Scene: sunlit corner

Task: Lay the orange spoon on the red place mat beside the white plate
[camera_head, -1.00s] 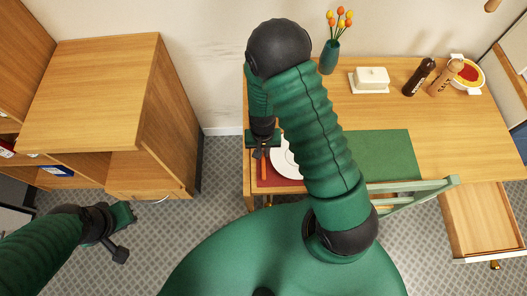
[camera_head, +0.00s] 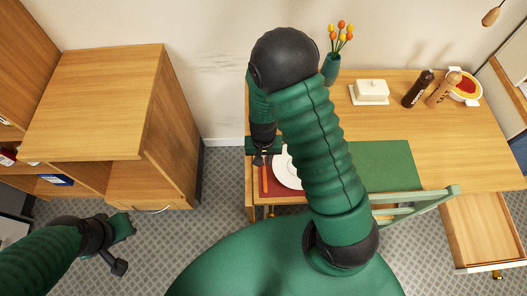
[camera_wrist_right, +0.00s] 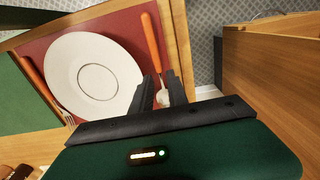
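The orange spoon (camera_wrist_right: 150,40) lies on the red place mat (camera_wrist_right: 122,28), along its edge and right of the white plate (camera_wrist_right: 70,55) in the right wrist view. Its grey bowl end is between the fingers of my right gripper (camera_wrist_right: 160,90), which stand apart with a gap around it. In the head view, the orange handle (camera_head: 265,181) shows left of the plate (camera_head: 284,172), just below my right gripper (camera_head: 262,159). My right arm hides part of the plate. My left gripper (camera_head: 122,245) is at the lower left, away from the table; its opening is unclear.
An orange-handled fork (camera_wrist_right: 35,80) lies on the plate's other side. A green mat (camera_head: 385,165), butter dish (camera_head: 370,92), mills (camera_head: 418,90) and vase (camera_head: 330,68) are on the table. A chair (camera_head: 415,203) and open drawer (camera_head: 483,230) are at the front. A cabinet (camera_head: 95,100) stands left.

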